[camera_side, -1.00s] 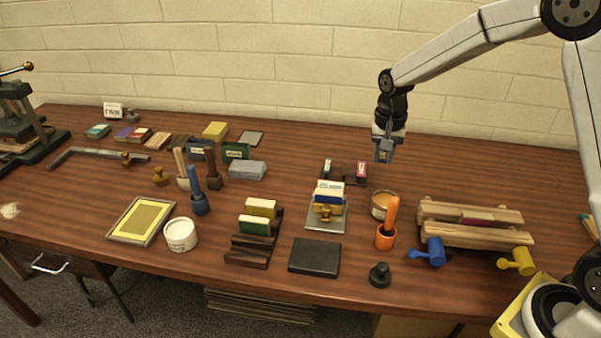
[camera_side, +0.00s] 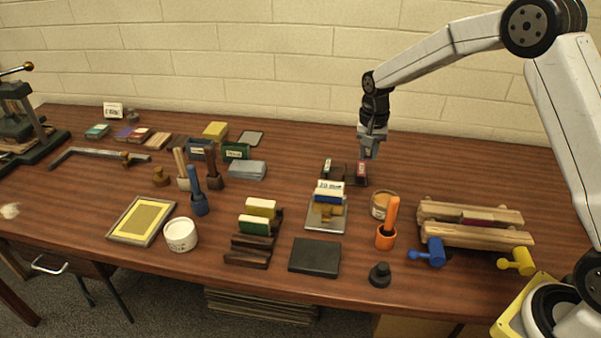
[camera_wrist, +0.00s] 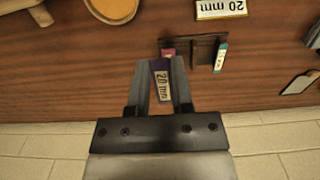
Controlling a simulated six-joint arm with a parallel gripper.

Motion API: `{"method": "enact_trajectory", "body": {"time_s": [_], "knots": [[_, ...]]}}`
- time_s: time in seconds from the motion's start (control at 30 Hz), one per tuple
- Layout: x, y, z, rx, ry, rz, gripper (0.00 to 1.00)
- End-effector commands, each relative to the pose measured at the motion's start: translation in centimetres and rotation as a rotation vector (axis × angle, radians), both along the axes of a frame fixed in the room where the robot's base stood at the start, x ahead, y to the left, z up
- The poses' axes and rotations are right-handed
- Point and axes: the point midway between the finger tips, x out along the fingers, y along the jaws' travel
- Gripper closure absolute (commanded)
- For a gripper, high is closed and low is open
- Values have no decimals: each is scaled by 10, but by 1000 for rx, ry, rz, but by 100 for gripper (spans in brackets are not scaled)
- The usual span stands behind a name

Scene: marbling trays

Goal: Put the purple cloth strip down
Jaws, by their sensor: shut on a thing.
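In the side view my gripper (camera_side: 369,150) points down over the back of the table, just above and behind a small dark rack (camera_side: 348,183). The strip is too small to make out there. In the wrist view the rack (camera_wrist: 205,46) lies beyond the fingertips, with a red-pink piece (camera_wrist: 168,54) close to the strip and a teal-edged piece (camera_wrist: 220,57) at its other end.
A labelled block (camera_side: 329,191) on a grey plate (camera_side: 325,224) stands in front of the rack. Wooden beams (camera_side: 475,235) lie farther right. The table behind the rack is bare.

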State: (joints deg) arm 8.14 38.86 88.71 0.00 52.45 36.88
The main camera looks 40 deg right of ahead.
Motion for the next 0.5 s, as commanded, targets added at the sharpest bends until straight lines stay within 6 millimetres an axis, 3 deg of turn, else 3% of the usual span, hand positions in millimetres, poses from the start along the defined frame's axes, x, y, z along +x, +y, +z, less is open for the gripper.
{"method": "enact_trajectory", "body": {"time_s": [0.5], "knots": [[53,-6,-35,0,1,0,100]]}}
